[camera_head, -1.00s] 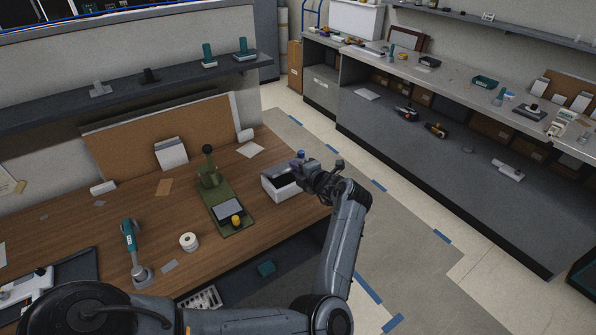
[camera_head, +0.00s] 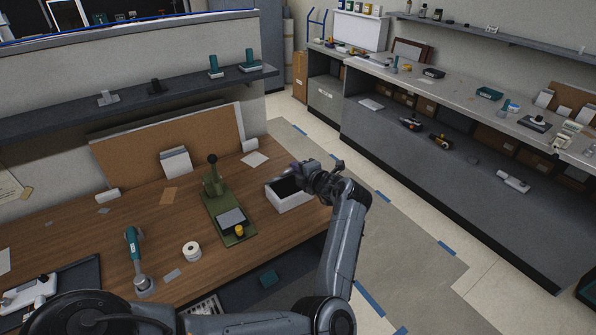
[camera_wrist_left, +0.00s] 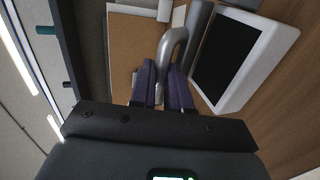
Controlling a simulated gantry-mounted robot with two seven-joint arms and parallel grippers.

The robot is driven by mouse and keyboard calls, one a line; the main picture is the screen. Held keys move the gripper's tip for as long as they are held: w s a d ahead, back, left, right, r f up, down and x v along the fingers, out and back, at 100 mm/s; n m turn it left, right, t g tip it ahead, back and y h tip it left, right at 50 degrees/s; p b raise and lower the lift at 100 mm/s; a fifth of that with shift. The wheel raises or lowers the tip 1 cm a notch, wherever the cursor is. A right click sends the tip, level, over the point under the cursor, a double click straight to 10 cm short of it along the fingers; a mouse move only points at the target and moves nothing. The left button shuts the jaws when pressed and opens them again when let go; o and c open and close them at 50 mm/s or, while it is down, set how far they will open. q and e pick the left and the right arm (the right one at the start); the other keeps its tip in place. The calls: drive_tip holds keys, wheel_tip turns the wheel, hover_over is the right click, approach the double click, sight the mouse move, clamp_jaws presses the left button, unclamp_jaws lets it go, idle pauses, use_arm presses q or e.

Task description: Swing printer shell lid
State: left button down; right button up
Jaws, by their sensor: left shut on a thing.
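The white printer shell (camera_head: 290,203) stands at the right end of the wooden table, with its dark inside facing up. In the left wrist view the shell (camera_wrist_left: 281,43) shows as a white frame around a black area. My left gripper (camera_head: 308,177) is at the shell's far right side. In the left wrist view its two purple fingers (camera_wrist_left: 164,88) are shut on a grey curved handle (camera_wrist_left: 171,42). A grey bar (camera_wrist_left: 196,28) lies beside the handle, along the shell's edge; I cannot tell how much of it is the lid. My right gripper is not in view.
A green press-like stand (camera_head: 225,210) is left of the shell. A white tape roll (camera_head: 192,251) and a teal hand tool (camera_head: 134,245) are further left. A cork board (camera_head: 170,148) stands behind. The table's right edge and open floor lie beside my arm.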

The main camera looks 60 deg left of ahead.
use_arm(q)
drive_tip(key=shift+a+r, duration=0.1)
drive_tip(key=shift+r, duration=0.05)
drive_tip(key=shift+a+r, duration=0.45)
drive_tip(key=shift+a, duration=0.2)
drive_tip(key=shift+a+r, duration=0.45)
drive_tip(key=shift+a, duration=0.2)
drive_tip(key=shift+s+a+r+b, duration=0.1)
drive_tip(key=shift+a+r+b, duration=0.15)
drive_tip(key=shift+a, duration=0.3)
drive_tip(key=shift+a+r+b, duration=0.1)
drive_tip(key=shift+a+b, duration=0.1)
drive_tip(key=shift+a, duration=0.3)
drive_tip(key=shift+s+a+r+b, duration=0.1)
drive_tip(key=shift+a+r+b, duration=0.15)
drive_tip(key=shift+a, duration=0.3)
drive_tip(key=c, duration=1)
unclamp_jaws()
drive_tip(key=shift+w+f, duration=0.1)
drive_tip(key=shift+d+f, duration=0.1)
